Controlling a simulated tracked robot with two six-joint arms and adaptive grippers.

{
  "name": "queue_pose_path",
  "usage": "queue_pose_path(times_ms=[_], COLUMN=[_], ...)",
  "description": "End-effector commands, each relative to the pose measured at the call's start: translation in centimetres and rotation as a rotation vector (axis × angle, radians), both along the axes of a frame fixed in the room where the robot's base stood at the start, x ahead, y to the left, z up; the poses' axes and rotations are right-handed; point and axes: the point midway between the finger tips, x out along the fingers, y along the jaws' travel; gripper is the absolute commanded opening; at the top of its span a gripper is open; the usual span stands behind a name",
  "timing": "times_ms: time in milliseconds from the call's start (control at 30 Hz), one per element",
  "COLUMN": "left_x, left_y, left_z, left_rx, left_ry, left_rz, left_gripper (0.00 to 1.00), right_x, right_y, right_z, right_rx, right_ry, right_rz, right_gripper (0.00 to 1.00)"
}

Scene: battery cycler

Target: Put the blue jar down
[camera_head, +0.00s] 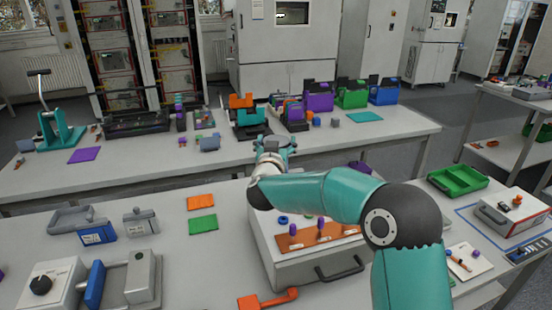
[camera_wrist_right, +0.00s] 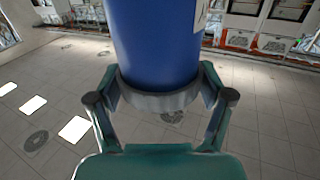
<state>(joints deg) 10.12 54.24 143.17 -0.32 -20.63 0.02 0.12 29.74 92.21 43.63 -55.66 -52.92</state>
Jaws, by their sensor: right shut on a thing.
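The blue jar (camera_wrist_right: 153,42) fills the upper middle of the right wrist view. It has a grey band at its near end and part of a white label at its right edge. My right gripper (camera_wrist_right: 160,88) has its fingers on both sides of the jar, shut on it. In the head view my right gripper (camera_head: 273,146) is at the front edge of the far table, with the arm reaching over the near table. I cannot make out the jar in that view. My left gripper is not in view.
The far table (camera_head: 340,146) carries an orange and dark fixture (camera_head: 247,112), a purple bin (camera_head: 318,98), a green bin (camera_head: 352,94) and a teal mat (camera_head: 364,117). Its right end is clear. A grey box (camera_head: 308,268) stands under my arm on the near table.

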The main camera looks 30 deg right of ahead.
Motion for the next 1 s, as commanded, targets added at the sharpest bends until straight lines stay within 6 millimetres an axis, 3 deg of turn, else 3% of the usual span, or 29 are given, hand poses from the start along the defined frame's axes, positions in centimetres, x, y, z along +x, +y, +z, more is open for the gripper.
queue_pose_path(times_ms=[400, 733, 767, 867, 1000], left_x=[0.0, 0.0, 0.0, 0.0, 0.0], left_y=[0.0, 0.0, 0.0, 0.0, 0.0], left_z=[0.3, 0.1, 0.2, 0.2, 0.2], left_rx=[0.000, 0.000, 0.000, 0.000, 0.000], left_ry=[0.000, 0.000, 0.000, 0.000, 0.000], left_rz=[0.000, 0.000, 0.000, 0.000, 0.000], left_gripper=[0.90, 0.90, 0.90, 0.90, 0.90], right_x=[-0.1, -0.1, -0.1, -0.1, 0.0], right_y=[-0.1, 0.0, 0.0, 0.0, 0.0], right_z=[-4.3, -4.6, -4.6, -4.6, -4.6], right_rx=[-0.001, 0.000, 0.000, 0.000, 0.000], right_ry=[-0.001, -0.002, 0.000, 0.000, 0.000], right_rz=[-0.002, -0.001, 0.000, 0.000, 0.000], right_gripper=[0.18, 0.18, 0.84, 1.00, 1.00])
